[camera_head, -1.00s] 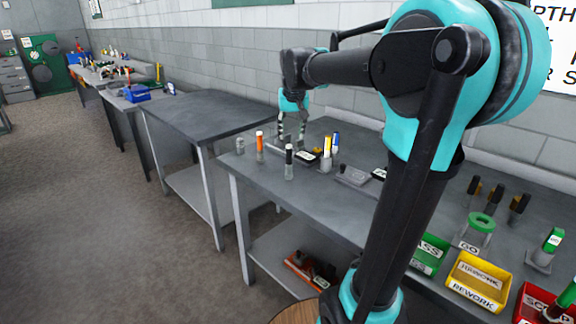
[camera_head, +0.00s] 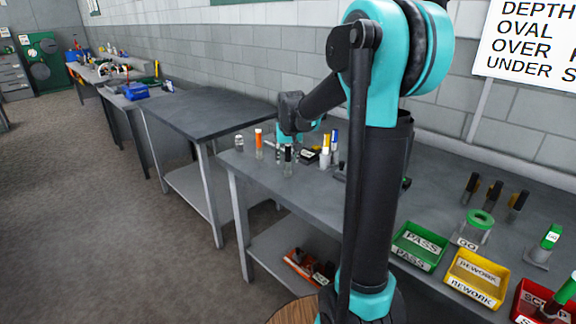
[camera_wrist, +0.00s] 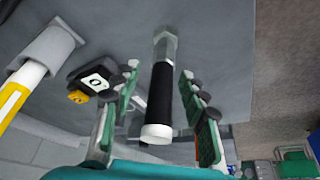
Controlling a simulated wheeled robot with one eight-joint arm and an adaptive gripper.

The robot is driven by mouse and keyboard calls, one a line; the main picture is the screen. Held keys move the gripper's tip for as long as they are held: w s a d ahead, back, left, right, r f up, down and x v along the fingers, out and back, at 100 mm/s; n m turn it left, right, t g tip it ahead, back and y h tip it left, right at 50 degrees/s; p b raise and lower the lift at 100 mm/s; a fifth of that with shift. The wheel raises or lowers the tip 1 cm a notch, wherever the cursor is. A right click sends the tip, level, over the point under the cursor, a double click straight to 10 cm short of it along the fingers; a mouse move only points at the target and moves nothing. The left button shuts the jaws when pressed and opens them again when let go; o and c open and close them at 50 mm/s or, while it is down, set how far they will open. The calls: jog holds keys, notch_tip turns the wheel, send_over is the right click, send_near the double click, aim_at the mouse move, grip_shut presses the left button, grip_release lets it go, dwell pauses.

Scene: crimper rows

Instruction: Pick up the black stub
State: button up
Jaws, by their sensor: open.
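The black stub (camera_head: 288,157) stands upright on the near-left part of the workbench. In the wrist view the black stub (camera_wrist: 160,95) has a black sleeve, a silver hex part at the far end and a pale near end. My gripper (camera_wrist: 160,72) is open, with one finger on each side of the stub and visible gaps between. In the head view my gripper (camera_head: 288,148) is at the stub and partly hides what is behind it.
An orange-topped stub (camera_head: 259,142) and a clear one (camera_head: 239,142) stand to the left. A yellow stub (camera_head: 325,156), a blue one (camera_head: 335,139) and a black gauge (camera_head: 309,156) are close on the right. A green PASS tray (camera_head: 419,246) lies farther right.

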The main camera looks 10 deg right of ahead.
jog(key=shift+w+f, duration=0.2)
jog(key=shift+f, duration=0.3)
grip_shut()
jog(key=shift+r, duration=0.15)
